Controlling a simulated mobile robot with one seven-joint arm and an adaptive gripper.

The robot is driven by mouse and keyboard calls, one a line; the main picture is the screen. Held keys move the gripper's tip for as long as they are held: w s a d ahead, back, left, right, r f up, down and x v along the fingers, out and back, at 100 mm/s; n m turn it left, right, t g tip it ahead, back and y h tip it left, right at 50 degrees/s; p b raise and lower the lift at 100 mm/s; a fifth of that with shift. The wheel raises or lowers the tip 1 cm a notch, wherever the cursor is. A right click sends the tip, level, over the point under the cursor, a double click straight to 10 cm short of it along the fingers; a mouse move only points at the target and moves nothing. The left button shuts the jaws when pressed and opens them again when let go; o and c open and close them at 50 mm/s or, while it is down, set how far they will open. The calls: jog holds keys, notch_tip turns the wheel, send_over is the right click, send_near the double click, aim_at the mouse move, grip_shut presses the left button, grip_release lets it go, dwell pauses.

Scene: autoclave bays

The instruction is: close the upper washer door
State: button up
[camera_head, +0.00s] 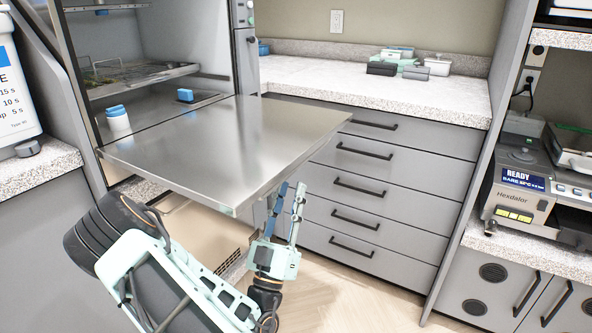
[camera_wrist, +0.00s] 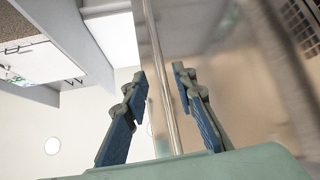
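The upper washer door (camera_head: 225,150) is a flat steel panel, folded down and lying roughly level in front of the open chamber (camera_head: 120,35). My gripper (camera_head: 290,190) is near the door's front right corner, with its fingers pointing up; it looks empty. In the wrist view, my gripper (camera_wrist: 160,75) has its two blue-padded fingers apart. A shiny metal edge (camera_wrist: 158,50), apparently of the door, runs between them. I cannot tell whether a finger touches it or how deep it sits.
A white bottle with a blue cap (camera_head: 118,122) and a blue item (camera_head: 185,95) stand inside the washer near the door's hinge side. Grey drawers (camera_head: 350,185) under a speckled counter (camera_head: 420,92) are to the right. A Hexdafer device (camera_head: 515,190) stands far right. Some floor (camera_head: 350,295) is clear.

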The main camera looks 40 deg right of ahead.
aim_at(297, 168)
jog(key=x, duration=0.6)
jog(key=shift+w+d+r, duration=0.1)
jog(key=shift+r, duration=0.05)
grip_shut()
